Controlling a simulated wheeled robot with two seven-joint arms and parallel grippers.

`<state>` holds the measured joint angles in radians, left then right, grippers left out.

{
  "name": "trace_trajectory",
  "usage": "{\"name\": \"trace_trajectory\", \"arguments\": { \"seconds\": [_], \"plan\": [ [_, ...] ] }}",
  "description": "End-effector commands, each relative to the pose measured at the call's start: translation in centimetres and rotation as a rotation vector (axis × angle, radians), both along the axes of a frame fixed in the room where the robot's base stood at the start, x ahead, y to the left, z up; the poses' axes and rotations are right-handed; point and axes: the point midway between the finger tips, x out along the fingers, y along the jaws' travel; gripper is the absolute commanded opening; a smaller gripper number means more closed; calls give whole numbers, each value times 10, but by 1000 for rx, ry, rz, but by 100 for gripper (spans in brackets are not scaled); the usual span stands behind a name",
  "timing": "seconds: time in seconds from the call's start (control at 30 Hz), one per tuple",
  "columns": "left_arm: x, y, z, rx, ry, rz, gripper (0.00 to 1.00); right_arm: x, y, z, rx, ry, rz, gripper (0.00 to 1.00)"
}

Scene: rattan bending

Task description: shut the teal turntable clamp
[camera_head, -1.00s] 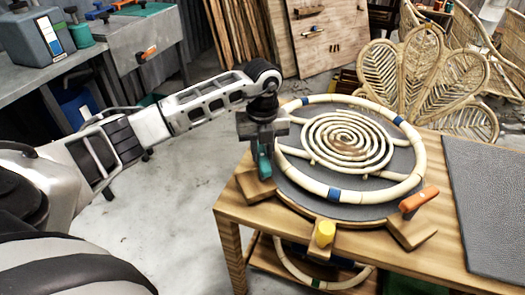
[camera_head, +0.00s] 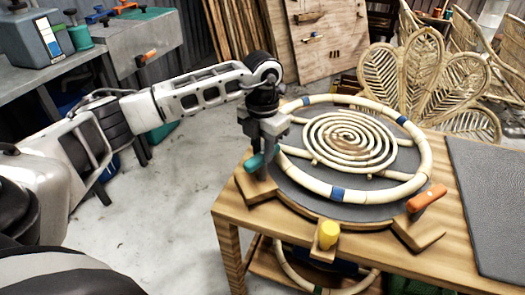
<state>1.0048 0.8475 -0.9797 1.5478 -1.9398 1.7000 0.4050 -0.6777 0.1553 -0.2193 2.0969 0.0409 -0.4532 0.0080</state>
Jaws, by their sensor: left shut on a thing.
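The turntable (camera_head: 300,190) is a round grey disc on a wooden table. A pale rattan hoop with blue bands (camera_head: 384,190) and a rattan spiral (camera_head: 349,139) lie on it. The teal clamp handle (camera_head: 258,161) is at the turntable's left edge, above a wooden block, and is tilted. My left gripper (camera_head: 262,150) points down over it and is shut on it; the fingers partly hide the clamp. An orange clamp handle (camera_head: 426,198) sits at the right front edge and a yellow clamp (camera_head: 328,235) at the front. My right gripper is out of view.
The wooden table (camera_head: 232,205) has a dark mat (camera_head: 490,195) on its right side. A grey workbench (camera_head: 130,50) with tools stands at the back left. Rattan chair backs (camera_head: 425,75) stand behind the turntable. The floor between workbench and table is clear.

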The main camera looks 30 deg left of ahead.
Motion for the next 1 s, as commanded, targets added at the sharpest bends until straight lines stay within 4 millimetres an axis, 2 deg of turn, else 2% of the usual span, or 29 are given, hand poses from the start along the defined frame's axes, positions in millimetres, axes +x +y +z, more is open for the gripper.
{"name": "trace_trajectory", "arguments": {
  "seconds": [0.2, 0.5, 1.0],
  "plan": [
    [1, 0, 0, 0, -3, -177, 1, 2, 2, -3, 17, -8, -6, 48],
    [0, 0, 0, -1, -2, -341, 1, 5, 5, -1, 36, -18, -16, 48],
    [0, -1, 1, -1, -3, -407, 1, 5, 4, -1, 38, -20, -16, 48]
  ]
}}
